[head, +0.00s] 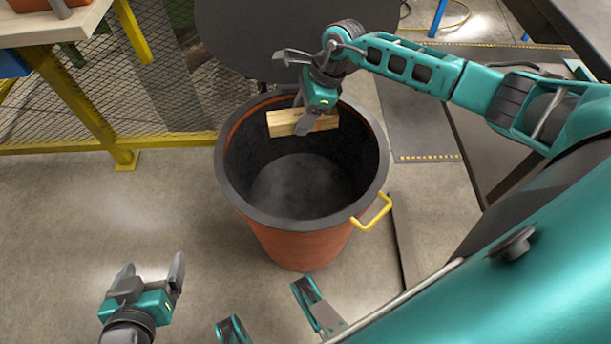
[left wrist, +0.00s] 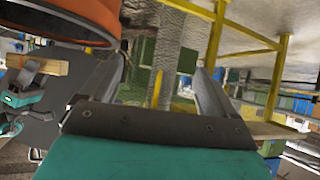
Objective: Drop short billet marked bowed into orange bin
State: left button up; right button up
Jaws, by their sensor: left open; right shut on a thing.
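The orange bin (head: 300,243) stands on the floor in the middle of the head view, with a dark rim and a dark, empty-looking inside. My right gripper (head: 309,122) is shut on a short pale wooden billet (head: 283,123), held level over the far part of the bin's opening. No mark on the billet can be read. The billet also shows in the left wrist view (left wrist: 52,67), beside the bin's edge (left wrist: 95,12). My left gripper (head: 150,268) is open and empty, low and to the left of the bin.
A yellow handle (head: 373,212) juts from the bin's right side. A yellow-framed mesh fence (head: 150,90) stands behind on the left, with a wooden-topped table (head: 40,28) at the upper left corner. The floor (head: 90,215) left of the bin is clear.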

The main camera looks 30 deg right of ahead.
jog(key=shift+w+d+f+m+t+b, duration=0.45)
jog(key=shift+w+d+f+m+t, duration=0.15)
jog(key=shift+m, duration=0.6)
notch_tip(320, 180, down, 6)
jog(key=b, duration=0.4)
jog(key=shift+a, duration=0.1)
jog(key=o, duration=1.2)
jog(key=shift+h, duration=0.3)
pick_arm(q)
jog(key=f, duration=0.4)
jog(key=shift+w+d, duration=0.35)
jog(key=shift+w, duration=0.05)
pick_arm(e)
jog(key=shift+o, duration=0.2)
pick_arm(q)
jog(key=shift+f, duration=0.1)
